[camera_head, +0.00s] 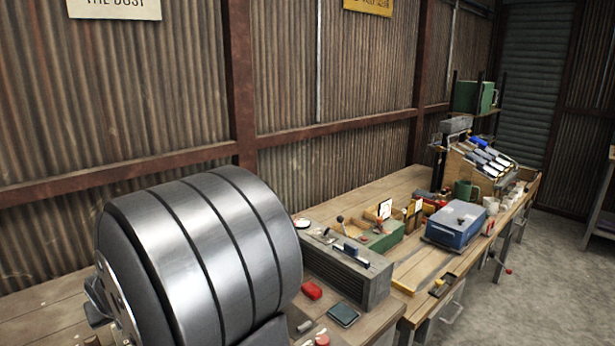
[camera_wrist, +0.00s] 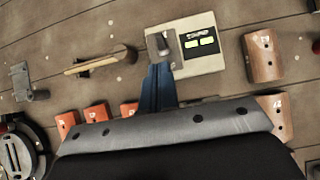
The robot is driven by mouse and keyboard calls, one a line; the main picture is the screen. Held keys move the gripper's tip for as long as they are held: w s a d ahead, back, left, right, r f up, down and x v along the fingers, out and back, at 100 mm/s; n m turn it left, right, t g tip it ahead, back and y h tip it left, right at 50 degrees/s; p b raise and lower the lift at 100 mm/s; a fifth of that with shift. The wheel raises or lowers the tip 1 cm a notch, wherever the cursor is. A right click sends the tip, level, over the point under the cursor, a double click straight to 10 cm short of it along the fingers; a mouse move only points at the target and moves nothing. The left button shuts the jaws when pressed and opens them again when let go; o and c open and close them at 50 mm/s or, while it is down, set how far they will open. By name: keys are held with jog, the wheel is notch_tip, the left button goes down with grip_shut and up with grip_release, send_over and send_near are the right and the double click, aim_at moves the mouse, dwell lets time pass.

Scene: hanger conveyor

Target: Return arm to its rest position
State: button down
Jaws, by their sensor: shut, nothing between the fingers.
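My gripper (camera_wrist: 160,46) shows in the wrist view. Its narrow blue fingers rise from a grey bar with dark holes and end in a grey metal tip. They are shut with nothing held. The dark gripper body hides the lower middle of the wrist view. My gripper is not seen in the head view.
In the wrist view, a hammer-like tool (camera_wrist: 98,61) and a brown block (camera_wrist: 262,55) lie on wooden boards. In the head view, a blue box (camera_head: 455,224) and a grey slatted box (camera_head: 345,268) stand on the cluttered wooden bench. Open concrete floor (camera_head: 555,270) lies right.

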notch_tip(320, 180, up, 9)
jog(key=w+a, duration=0.1)
jog(key=f, duration=1.2)
jog(key=shift+s+d+f, duration=0.15)
jog(key=shift+d+f, duration=0.1)
jog(key=shift+f, duration=0.1)
jog(key=s+f, duration=0.1)
jog(key=d+f, duration=0.1)
jog(key=f, duration=0.1)
jog(key=s+d+f, duration=0.1)
jog(key=shift+s+d+f, duration=0.2)
jog(key=shift+s+f, duration=0.1)
notch_tip(320, 180, up, 12)
jog(key=s+d+m+h, duration=0.1)
jog(key=s+d+m, duration=0.1)
jog(key=m, duration=1.1)
jog(key=shift+d+g, duration=0.3)
jog(key=shift+d, duration=0.15)
jog(key=shift+s+f, duration=0.1)
